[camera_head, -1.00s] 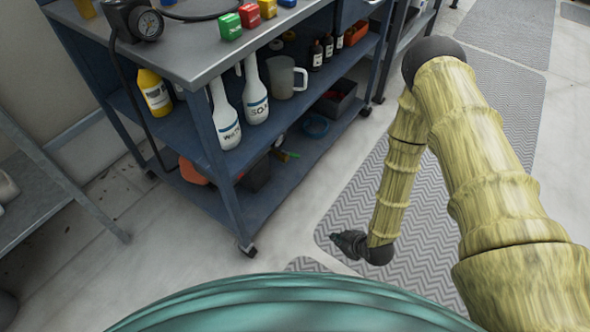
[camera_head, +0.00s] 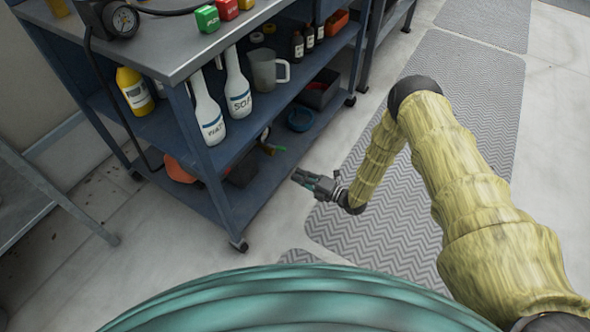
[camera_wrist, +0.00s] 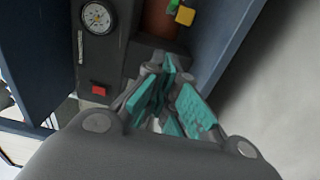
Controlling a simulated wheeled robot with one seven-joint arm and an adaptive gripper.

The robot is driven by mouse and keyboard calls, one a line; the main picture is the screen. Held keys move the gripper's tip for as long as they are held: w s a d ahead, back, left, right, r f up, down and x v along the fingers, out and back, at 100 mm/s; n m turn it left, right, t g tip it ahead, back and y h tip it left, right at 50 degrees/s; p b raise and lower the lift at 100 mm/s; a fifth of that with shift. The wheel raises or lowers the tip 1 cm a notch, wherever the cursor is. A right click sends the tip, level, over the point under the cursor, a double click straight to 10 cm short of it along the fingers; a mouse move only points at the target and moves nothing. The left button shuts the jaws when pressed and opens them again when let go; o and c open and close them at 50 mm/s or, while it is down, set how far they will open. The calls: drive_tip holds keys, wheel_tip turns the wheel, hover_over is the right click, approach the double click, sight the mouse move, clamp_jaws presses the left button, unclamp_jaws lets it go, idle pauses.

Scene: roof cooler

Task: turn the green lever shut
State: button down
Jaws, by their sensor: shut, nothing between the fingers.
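My gripper (camera_head: 305,179) is low in front of the cart's bottom shelf, pointing left toward it. In the wrist view its teal-padded fingers (camera_wrist: 168,98) are shut with nothing between them. A small green piece (camera_wrist: 173,5), likely the green lever, shows at the top edge of the wrist view beside a yellow block (camera_wrist: 185,16). It lies beyond the fingertips and apart from them, and is partly cut off.
A dark unit with a round gauge (camera_wrist: 97,16) and a red square (camera_wrist: 98,90) fills the upper left of the wrist view. The blue cart's bottom shelf (camera_head: 230,195) and posts stand close to my gripper. The patterned mat (camera_head: 400,220) is clear.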

sight(277, 148)
drive_tip(key=w+a+b, duration=0.1)
drive_tip(key=w+a, duration=0.1)
drive_tip(key=w+a+b, duration=0.2)
drive_tip(key=w, duration=0.1)
drive_tip(key=w+a+b, duration=0.1)
drive_tip(key=w+a, duration=0.1)
drive_tip(key=shift+w+a+f, duration=0.1)
drive_tip(key=shift+w+f, duration=0.1)
drive_tip(key=shift+w, duration=0.05)
drive_tip(key=shift+w+d+r+b, duration=0.2)
drive_tip(key=shift+w+b, duration=0.15)
drive_tip(key=shift+w, duration=0.25)
drive_tip(key=shift+d, duration=0.2)
drive_tip(key=shift+a, duration=0.15)
drive_tip(key=shift+w+d+n+g+y, duration=0.2)
drive_tip(key=shift+n+g+y, duration=0.15)
drive_tip(key=shift+g, duration=0.25)
